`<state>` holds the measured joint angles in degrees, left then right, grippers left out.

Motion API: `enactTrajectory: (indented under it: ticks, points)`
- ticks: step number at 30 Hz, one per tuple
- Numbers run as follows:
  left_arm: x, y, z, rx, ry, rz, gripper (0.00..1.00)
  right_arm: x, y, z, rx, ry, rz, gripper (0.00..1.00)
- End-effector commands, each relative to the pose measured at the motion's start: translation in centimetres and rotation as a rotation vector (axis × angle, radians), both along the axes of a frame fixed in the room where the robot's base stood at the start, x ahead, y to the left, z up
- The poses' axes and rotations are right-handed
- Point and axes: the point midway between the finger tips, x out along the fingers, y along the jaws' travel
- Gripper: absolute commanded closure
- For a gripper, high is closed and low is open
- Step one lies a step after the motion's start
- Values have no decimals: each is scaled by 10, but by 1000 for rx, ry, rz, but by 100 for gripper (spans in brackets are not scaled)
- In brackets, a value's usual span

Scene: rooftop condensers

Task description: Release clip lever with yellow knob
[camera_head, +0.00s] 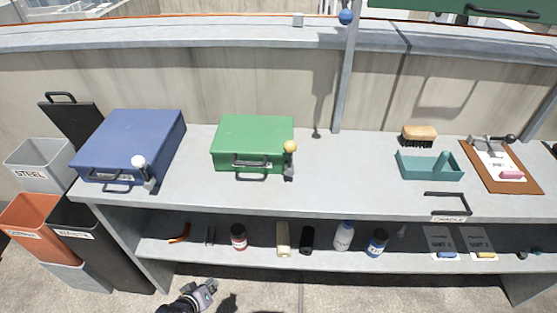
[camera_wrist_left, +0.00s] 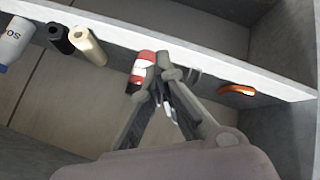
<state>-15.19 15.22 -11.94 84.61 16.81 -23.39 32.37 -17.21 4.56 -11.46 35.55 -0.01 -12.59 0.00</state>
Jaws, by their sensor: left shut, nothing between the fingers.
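The yellow knob (camera_head: 290,146) tops a short upright clip lever (camera_head: 288,168) at the front right corner of the green case (camera_head: 253,141). The case is closed, with a dark handle (camera_head: 250,165) on its front. My left gripper (camera_head: 208,288) is low in front of the bench, below and left of the lever and well apart from it. In the left wrist view its fingers (camera_wrist_left: 161,70) are together and empty, with the shelf's items behind them. My right gripper is not in view.
A blue case (camera_head: 137,142) with a white-knobbed lever (camera_head: 141,170) stands left on the bench top (camera_head: 345,165). A teal tray (camera_head: 420,172), brush (camera_head: 419,134) and clipboard (camera_head: 525,180) are at right. The lower shelf (camera_head: 210,258) holds several bottles. Bins stand at far left.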

Motion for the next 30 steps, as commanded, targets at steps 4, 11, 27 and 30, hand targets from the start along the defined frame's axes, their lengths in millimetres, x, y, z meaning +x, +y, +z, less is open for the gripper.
enactTrajectory:
  ticks: [4,11,27,30]
  points:
    - [43,-21,81,-165,-121,45,100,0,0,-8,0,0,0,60]
    - [67,-60,207,-432,-248,53,100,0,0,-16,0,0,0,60]
    - [57,-110,385,-1014,-337,21,100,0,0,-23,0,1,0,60]
    - [57,-110,387,-1020,-336,21,100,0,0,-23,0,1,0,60]
